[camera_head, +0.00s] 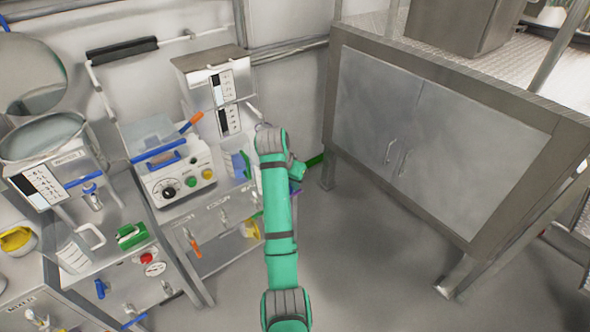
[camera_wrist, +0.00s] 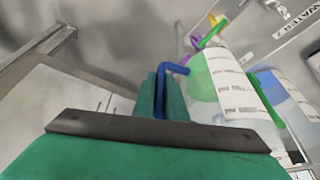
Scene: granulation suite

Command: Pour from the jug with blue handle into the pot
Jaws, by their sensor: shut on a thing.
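In the wrist view my gripper (camera_wrist: 160,88) is shut on the blue handle (camera_wrist: 173,69) of a clear jug (camera_wrist: 215,70). The jug has a white printed label and green contents, and it looks tilted in this view. In the head view my arm (camera_head: 278,210) reaches away over the right end of the bench; it hides the gripper and most of the jug. A round, open steel vessel (camera_head: 45,138) with a scale label stands far left of the arm. I cannot tell whether it is the pot.
Another jug (camera_wrist: 272,92) with blue contents stands beside the held one. A control box (camera_head: 183,172) with knobs and a blue-handled tray stands left of the arm. A steel cabinet (camera_head: 425,140) stands to the right. The floor (camera_head: 370,270) between is clear.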

